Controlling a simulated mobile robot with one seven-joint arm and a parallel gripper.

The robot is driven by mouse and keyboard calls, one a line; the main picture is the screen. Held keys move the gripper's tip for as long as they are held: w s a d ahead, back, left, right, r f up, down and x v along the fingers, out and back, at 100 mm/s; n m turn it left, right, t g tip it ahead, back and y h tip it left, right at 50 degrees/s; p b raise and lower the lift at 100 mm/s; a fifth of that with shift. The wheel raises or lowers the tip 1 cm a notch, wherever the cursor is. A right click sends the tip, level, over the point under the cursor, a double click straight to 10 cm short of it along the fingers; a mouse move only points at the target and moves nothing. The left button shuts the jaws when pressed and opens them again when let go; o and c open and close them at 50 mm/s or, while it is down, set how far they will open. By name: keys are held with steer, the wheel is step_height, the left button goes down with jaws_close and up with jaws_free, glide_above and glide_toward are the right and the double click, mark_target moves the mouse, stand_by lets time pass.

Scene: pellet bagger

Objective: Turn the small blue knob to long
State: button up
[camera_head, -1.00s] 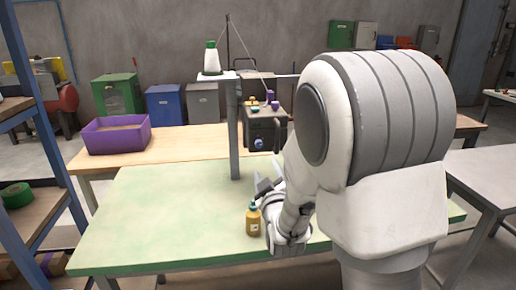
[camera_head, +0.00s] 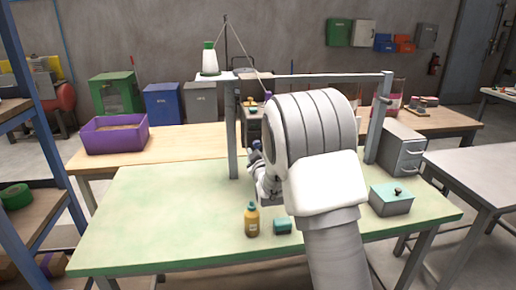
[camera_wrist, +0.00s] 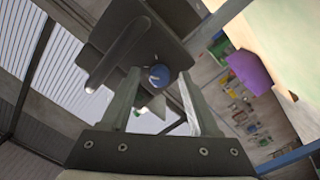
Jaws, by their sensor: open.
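The small blue knob (camera_wrist: 159,76) sits on the face of the dark machine box (camera_wrist: 150,50) in the wrist view. It has a pale mark on its face; I cannot read any setting label. My gripper (camera_wrist: 158,84) is open, with its two fingers on either side of the knob in that view. I cannot tell whether they touch it. A dark lever or handle (camera_wrist: 118,52) stands out from the box beside the knob.
A metal frame (camera_head: 320,79) spans over the green table (camera_head: 150,215). A yellow bottle (camera_head: 252,220), a teal cylinder (camera_head: 283,227) and a grey-green box with a black knob (camera_head: 391,199) stand on the table. A purple bin (camera_head: 115,134) is behind left. The table's left part is clear.

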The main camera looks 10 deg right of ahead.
jaws_close()
stand_by(0.3)
steer(key=shift+f+m+b, duration=0.1)
steer(key=shift+m+b, duration=0.2)
steer(key=shift+b, duration=0.3)
steer(key=m+b, duration=0.1)
steer(key=b, duration=0.2)
steer(key=shift+f+m, duration=0.15)
steer(key=shift+m, duration=0.25)
steer(key=m+b, duration=0.3)
steer(key=b, duration=0.1)
steer(key=shift+m+b, duration=0.3)
steer(key=m+b, duration=0.4)
steer(key=shift+b, duration=0.35)
steer(key=shift+r+m+y+b, duration=0.3)
steer(key=shift+m+b, duration=0.2)
steer(key=shift+m, duration=0.2)
